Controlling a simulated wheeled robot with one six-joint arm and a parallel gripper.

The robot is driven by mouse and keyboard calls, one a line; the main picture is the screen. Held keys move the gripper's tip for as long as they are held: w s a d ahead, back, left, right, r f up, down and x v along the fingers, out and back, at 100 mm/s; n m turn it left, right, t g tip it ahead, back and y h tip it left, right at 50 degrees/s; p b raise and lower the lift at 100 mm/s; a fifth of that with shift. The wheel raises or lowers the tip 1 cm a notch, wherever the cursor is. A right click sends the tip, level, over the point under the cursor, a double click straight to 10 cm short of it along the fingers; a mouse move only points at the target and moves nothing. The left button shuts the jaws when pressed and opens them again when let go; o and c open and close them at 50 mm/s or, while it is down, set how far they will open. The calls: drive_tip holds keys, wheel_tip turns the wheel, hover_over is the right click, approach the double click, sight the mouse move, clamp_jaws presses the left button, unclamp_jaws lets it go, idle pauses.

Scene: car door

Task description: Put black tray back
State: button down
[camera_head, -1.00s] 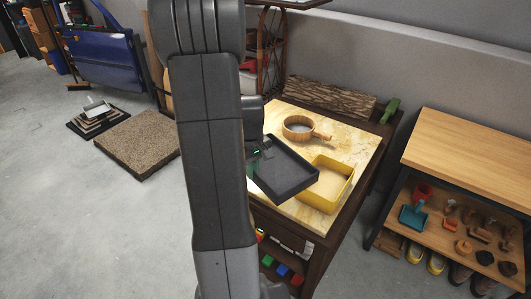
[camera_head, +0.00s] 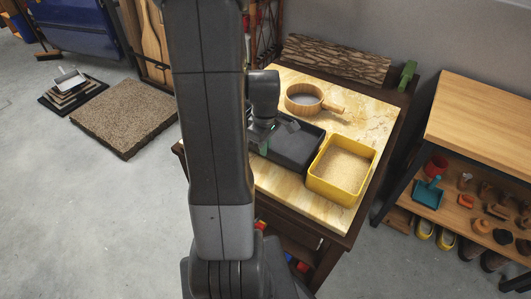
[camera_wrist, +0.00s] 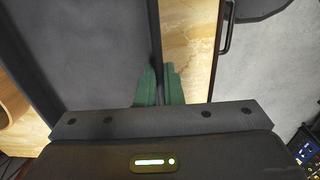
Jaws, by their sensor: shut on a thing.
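The black tray (camera_head: 296,143) is on or just above the pale yellow tabletop, left of the yellow bin; I cannot tell if it touches the table. My gripper (camera_head: 268,146) is at the tray's left edge, partly hidden by my arm. In the wrist view the green fingertips (camera_wrist: 159,88) are shut on the wall of the black tray (camera_wrist: 100,45), and the tray extends to the left. The tabletop shows on the other side of the wall.
The yellow bin (camera_head: 341,170) with tan grainy contents stands close right of the tray. A round wooden pan (camera_head: 304,98) is behind it. A log (camera_head: 335,62) lies at the table's back. Bare tabletop (camera_head: 365,121) shows at the right rear.

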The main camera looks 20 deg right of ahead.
drive_tip(key=shift+f, duration=1.65)
drive_tip(key=shift+f, duration=0.1)
drive_tip(key=shift+f+b, duration=0.15)
drive_tip(key=shift+b, duration=0.25)
drive_tip(key=c, duration=1.6)
unclamp_jaws()
drive_tip(key=shift+o, duration=0.2)
wheel_tip(320, 180, up, 12)
drive_tip(key=shift+r+p, duration=0.25)
drive_tip(key=shift+p, duration=0.75)
drive_tip(key=shift+f, duration=0.15)
